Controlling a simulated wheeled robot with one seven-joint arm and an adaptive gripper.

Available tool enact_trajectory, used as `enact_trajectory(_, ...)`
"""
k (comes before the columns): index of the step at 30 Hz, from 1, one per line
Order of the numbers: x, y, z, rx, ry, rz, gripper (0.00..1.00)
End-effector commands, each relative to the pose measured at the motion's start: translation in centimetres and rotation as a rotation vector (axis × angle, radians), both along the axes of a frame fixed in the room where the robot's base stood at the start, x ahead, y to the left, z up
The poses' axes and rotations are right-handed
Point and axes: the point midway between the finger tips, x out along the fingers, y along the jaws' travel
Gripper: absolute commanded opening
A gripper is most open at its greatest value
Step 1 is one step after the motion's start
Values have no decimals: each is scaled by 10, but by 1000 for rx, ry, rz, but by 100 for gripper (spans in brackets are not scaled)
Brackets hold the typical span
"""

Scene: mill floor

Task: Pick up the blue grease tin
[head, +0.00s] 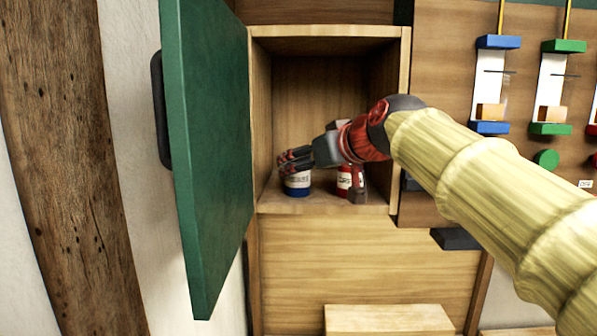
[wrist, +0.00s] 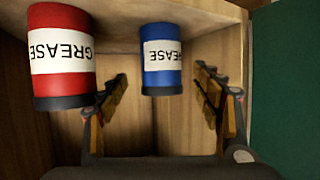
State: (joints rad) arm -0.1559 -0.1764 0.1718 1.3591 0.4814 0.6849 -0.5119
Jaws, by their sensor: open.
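The blue grease tin (head: 297,183) stands upright on the floor of the open cupboard, at its left side. It has a white label reading GREASE, and in the wrist view the blue tin (wrist: 162,62) appears upside down, between and beyond my two fingers. My gripper (head: 296,160) is inside the cupboard, and in the head view its fingers overlap the top of the blue tin. In the wrist view my gripper (wrist: 162,98) is open, with a gap on each side of the tin. I cannot tell whether the fingers reach around it.
A red grease tin (head: 344,181) stands just right of the blue one, close to my gripper; the wrist view shows the red tin (wrist: 62,58) beside one finger. The cupboard's green door (head: 208,150) stands open at left. The cupboard walls (head: 262,120) enclose my gripper.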

Motion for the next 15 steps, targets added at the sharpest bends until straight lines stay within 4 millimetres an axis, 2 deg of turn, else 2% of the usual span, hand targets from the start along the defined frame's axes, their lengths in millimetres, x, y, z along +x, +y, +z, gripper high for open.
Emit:
enact_trajectory(7, 29, 16, -10, -1, 3, 1, 65)
enact_trajectory(15, 31, 18, -12, 0, 1, 0, 64)
